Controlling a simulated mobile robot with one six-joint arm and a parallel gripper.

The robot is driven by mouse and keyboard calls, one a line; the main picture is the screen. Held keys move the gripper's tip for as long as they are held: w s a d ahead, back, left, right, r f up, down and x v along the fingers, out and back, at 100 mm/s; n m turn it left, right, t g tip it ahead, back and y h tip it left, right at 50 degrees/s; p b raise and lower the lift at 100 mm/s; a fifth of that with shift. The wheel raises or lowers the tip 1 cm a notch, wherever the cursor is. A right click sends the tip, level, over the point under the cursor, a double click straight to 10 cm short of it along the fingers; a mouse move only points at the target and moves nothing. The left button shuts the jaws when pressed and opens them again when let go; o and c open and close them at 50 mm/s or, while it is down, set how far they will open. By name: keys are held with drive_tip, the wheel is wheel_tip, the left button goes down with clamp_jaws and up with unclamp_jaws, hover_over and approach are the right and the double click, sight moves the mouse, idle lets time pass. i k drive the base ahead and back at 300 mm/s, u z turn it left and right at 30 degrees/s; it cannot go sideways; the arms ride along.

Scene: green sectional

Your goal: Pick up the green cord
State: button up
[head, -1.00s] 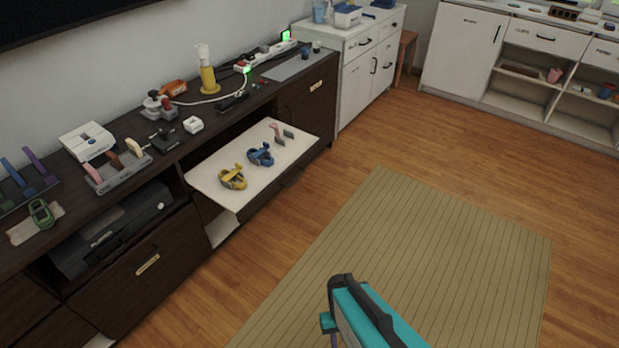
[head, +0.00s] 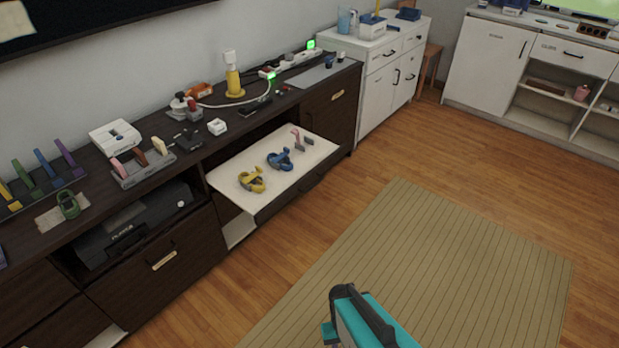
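A small green coil (head: 68,204), which looks like the green cord, lies on a pale mat (head: 48,220) near the front edge of the dark cabinet top at the far left. A yellow coil (head: 251,180) and a blue coil (head: 279,159) of similar shape sit on a white pull-out shelf (head: 232,197) to its right. A teal and black part of my arm shows at the bottom centre, well away from the cord. The fingers of my gripper are not visible.
The dark cabinet (head: 140,273) runs along the left wall, its top crowded with small items. The pull-out shelf juts over the floor. A rack of coloured pieces (head: 42,188) stands behind the green coil. The wooden floor and striped rug (head: 440,270) are clear.

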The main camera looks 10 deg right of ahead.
sight(64, 204)
drive_tip(key=i, duration=0.9)
drive_tip(key=z, duration=0.05)
